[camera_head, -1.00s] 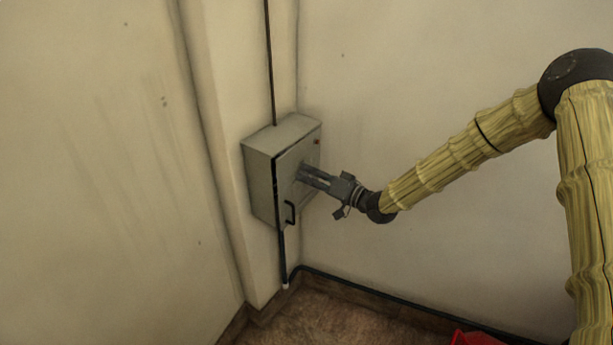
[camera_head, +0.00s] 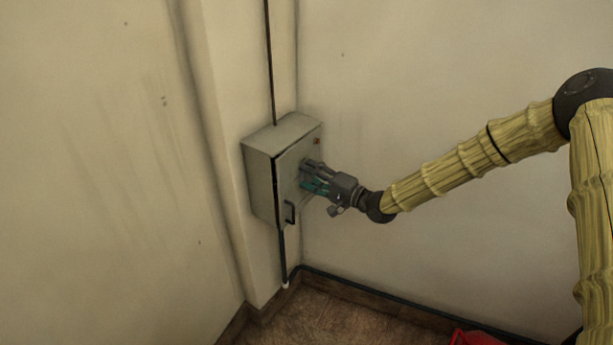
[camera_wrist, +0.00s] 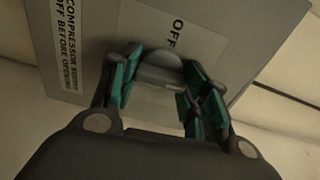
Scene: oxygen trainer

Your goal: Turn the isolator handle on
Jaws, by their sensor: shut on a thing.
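The grey isolator box (camera_head: 262,180) hangs on the wall corner in the head view. My gripper (camera_head: 311,174) reaches its front door from the right. In the wrist view my gripper (camera_wrist: 162,88) has its teal-padded fingers on both sides of the grey isolator handle (camera_wrist: 158,69), shut on it. The fingers hide part of the handle. A pale label (camera_wrist: 172,34) reading OFF lies just beyond the handle, its text turned sideways in this view. In the head view the handle is hidden behind the fingers.
A second label (camera_wrist: 69,45) carries a compressor warning. The door has a black pull handle (camera_head: 290,212) low down and a small red-orange spot (camera_head: 317,141) near the top. A dark conduit (camera_head: 270,65) runs up the wall. A red object (camera_head: 473,338) lies at the bottom edge.

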